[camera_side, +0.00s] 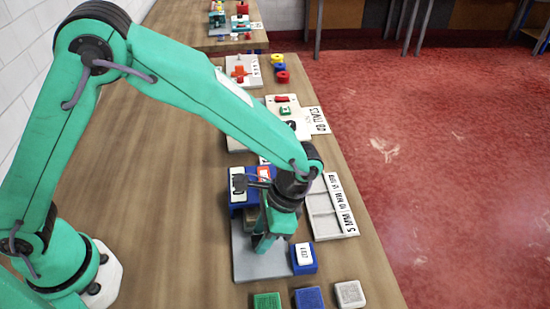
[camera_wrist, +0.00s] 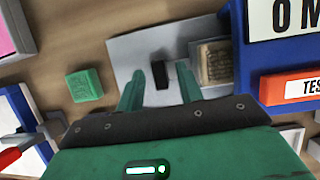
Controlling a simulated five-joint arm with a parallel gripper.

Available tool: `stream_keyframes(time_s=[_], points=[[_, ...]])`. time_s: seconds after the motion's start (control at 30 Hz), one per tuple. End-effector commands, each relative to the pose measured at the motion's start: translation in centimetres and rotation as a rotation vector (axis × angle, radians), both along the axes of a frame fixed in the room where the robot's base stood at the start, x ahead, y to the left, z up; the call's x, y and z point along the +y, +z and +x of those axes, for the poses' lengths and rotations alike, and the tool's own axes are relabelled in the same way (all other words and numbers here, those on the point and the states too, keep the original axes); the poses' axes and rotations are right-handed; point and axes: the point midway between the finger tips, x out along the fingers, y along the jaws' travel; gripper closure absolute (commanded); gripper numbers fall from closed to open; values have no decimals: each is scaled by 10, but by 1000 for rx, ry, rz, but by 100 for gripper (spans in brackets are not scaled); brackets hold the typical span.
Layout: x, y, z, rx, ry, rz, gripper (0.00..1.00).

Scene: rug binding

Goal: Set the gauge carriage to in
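A black upright piece (camera_wrist: 158,78) stands on a pale grey plate (camera_wrist: 122,50) in the wrist view; it may be the gauge carriage, but I see no name on it. My gripper (camera_wrist: 160,70) is open, with one green finger on each side of the black piece and a gap on both sides. In the side view my gripper (camera_side: 268,240) is low over the grey plate (camera_side: 243,255) and hides the black piece. A blue housing (camera_wrist: 256,60) with a white display, partly reading "0 M", and a red-framed "TES" label is at the right in the wrist view.
A beige block (camera_wrist: 214,62) sits beside the housing; a green block (camera_wrist: 84,86) lies left of the plate. A blue block with a white top (camera_side: 303,258) stands right of my gripper. A labelled divided tray (camera_side: 322,222) is beyond it. The table's left half is clear.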

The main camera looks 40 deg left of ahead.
Motion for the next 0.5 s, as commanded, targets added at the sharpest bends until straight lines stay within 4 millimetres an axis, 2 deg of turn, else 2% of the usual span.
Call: stream_keyframes(time_s=[0.17,0.5], points=[[-4,13,5,-2,0,-2,64],[-14,53,18,-3,0,-3,64]])
